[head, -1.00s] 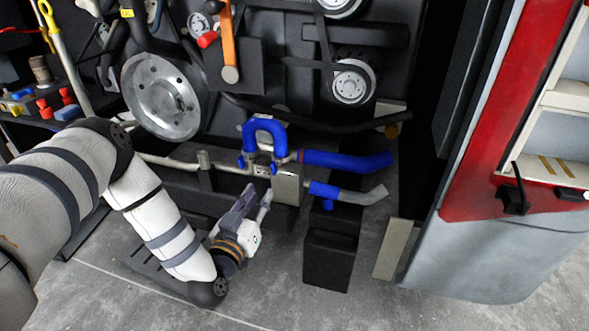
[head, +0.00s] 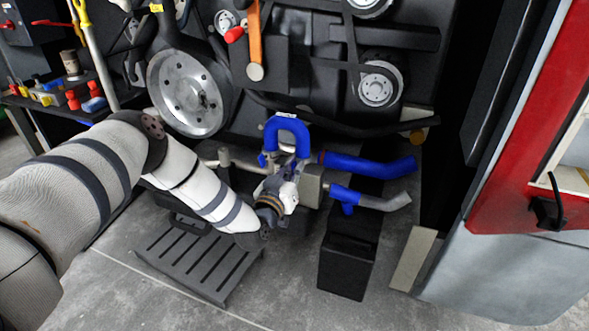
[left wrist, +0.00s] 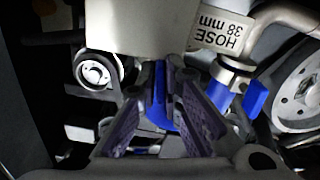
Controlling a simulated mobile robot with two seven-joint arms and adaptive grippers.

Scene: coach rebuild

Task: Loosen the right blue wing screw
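A blue U-shaped hose (head: 287,128) stands on the metal pipework in the head view. The left blue wing screw (head: 262,160) shows at its left leg, and in the left wrist view (left wrist: 257,98) it is at the right, apart from my fingers. My left gripper (head: 290,172) is at the hose's right leg and covers the right wing screw there. In the left wrist view my left gripper (left wrist: 172,82) has its two fingers apart, with a blue piece (left wrist: 158,105), apparently the right wing screw, between them. Contact cannot be told. My right gripper is not in view.
Blue hoses (head: 365,163) run right of the gripper. A metal block (head: 309,185) is close beside it. A black box-shaped post (head: 346,265) stands below. A large pulley (head: 188,90) is at upper left. A dark slotted plate (head: 200,262) lies at floor level.

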